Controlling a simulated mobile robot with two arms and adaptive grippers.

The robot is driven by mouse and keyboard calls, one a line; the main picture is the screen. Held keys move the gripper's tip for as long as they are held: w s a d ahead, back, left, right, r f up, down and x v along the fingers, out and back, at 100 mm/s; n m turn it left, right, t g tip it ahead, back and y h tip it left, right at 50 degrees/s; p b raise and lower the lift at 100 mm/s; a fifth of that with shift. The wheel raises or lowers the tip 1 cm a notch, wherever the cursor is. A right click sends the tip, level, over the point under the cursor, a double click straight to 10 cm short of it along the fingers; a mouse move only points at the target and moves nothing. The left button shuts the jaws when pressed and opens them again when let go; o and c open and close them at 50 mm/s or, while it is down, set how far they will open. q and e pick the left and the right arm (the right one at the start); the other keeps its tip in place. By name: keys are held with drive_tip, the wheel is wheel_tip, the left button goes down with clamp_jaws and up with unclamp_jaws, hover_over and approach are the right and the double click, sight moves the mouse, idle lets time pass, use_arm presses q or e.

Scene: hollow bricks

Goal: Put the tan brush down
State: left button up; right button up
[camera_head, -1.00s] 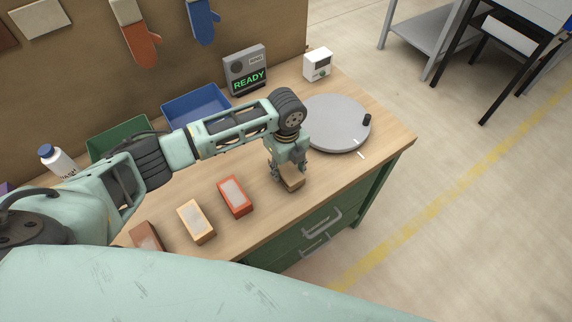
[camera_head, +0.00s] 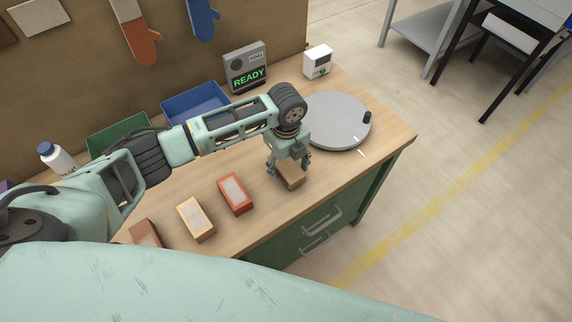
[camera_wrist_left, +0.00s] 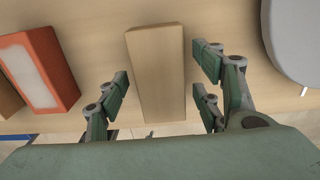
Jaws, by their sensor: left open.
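The tan brush (camera_head: 291,174) is a plain tan block lying on the wooden workbench, near its front edge and to the right of the red brick. In the left wrist view the tan brush (camera_wrist_left: 157,72) shows between the spread fingers, with a gap on each side. My left gripper (camera_head: 288,161) is open just above and around its far end; the fingers also show in the left wrist view (camera_wrist_left: 165,88). The brush's underside is hidden. My right gripper is not in view.
A red brick (camera_head: 235,194), a yellow-orange brick (camera_head: 195,220) and a brown brick (camera_head: 146,235) stand in a row to the left. A grey round turntable (camera_head: 338,122) is behind right. Blue (camera_head: 196,104) and green (camera_head: 118,138) bins stand at the back.

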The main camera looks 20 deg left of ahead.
sight(286, 165)
use_arm(q)
wheel_tip(286, 165, up, 12)
drive_tip(key=b, duration=0.2)
drive_tip(key=shift+f+b, duration=0.25)
drive_tip(key=shift+b, duration=0.1)
drive_tip(key=shift+f, duration=0.1)
